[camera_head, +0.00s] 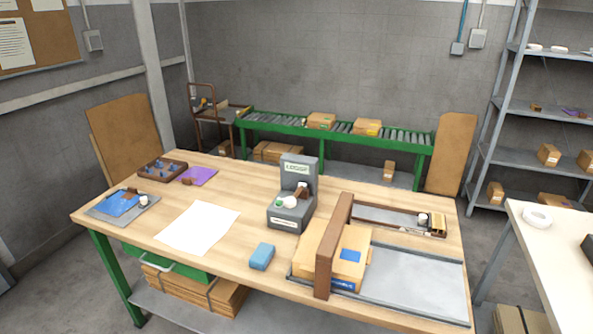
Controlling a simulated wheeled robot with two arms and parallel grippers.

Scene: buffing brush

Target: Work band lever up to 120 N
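On the wooden workbench (232,200) stands a grey device (291,220) with a small label or display panel (297,168), too small to read surely. A white and green round part and a brown part sit on its front. To its right, a brown upright bar (333,245) stands across a cardboard box (352,258) with a blue label. Behind the box, a long brown-framed slot (385,217) ends in a wooden block with a white-and-black knob (423,220). I cannot tell which part is the band lever. No force reading is legible. Neither gripper is in view.
A grey metal tray (415,285) lies right of the box. A blue block (262,256), white paper (197,228), purple cloth (199,176), brown tray (162,170) and grey mat (140,212) lie on the bench. A white table (550,255) stands at right.

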